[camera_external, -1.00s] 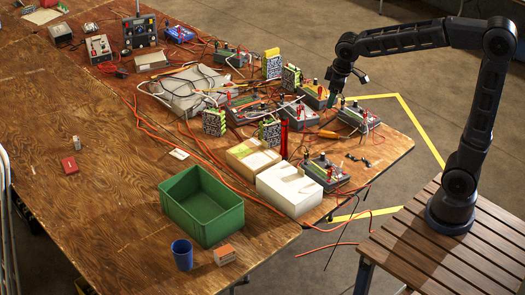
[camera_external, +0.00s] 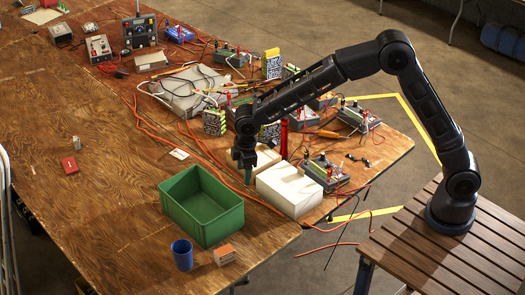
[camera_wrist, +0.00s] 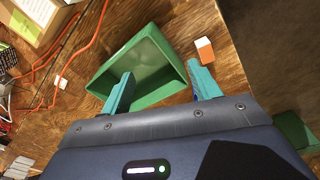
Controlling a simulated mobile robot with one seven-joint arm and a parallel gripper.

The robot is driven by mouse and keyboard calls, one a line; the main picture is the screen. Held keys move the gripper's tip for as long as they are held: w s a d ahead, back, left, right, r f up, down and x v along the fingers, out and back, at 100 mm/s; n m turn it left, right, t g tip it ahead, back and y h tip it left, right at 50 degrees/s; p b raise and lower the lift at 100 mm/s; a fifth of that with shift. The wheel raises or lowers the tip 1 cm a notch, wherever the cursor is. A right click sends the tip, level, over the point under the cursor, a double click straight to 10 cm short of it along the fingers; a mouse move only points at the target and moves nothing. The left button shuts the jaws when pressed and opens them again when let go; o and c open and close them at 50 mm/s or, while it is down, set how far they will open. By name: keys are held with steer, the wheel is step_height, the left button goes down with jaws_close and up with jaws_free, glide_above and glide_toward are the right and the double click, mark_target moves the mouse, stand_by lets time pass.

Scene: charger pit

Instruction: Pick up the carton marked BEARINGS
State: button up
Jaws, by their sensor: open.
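A small orange and white carton (camera_external: 225,254) sits on the wooden table near its front edge, right of a blue cup. It also shows in the wrist view (camera_wrist: 205,50), beyond my right-hand finger. No marking on it is readable, so I cannot tell whether it says BEARINGS. A small red box (camera_external: 69,165) lies far left on the table, its marking also unreadable. My gripper (camera_external: 246,176) is open and empty, with its teal fingers (camera_wrist: 161,76) apart. It hangs above the table between the green bin and the white box, well away from the orange and white carton.
The green bin (camera_external: 166,210) is empty. The blue cup (camera_external: 182,256) stands before it. Cables and electrical units crowd the back right. The table's left side is mostly clear.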

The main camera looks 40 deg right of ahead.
mark_target(224, 250)
steer(key=s+a+f+n, duration=0.1)
steer(key=a+f, duration=0.4)
steer(key=s+a+f+n, duration=0.1)
steer(key=s+a+f, duration=0.1)
steer(key=a+f, duration=0.3)
steer(key=s+a+f+n+g, duration=0.1)
steer(key=s+a+f, duration=0.1)
steer(key=a+f, duration=0.3)
steer(key=shift+s+a+f, duration=0.15)
steer(key=shift+a+f, duration=0.2)
steer(key=shift+f, duration=0.2)
step_height(224, 250, down, 5)
steer(key=shift+f, duration=0.2)
steer(key=shift+d+f, duration=0.25)
steer(key=shift+f, duration=1.15)
steer(key=shift+d+f, duration=0.2)
steer(key=shift+f, duration=1.15)
steer(key=c, duration=1.2)
steer(key=shift+r, duration=0.15)
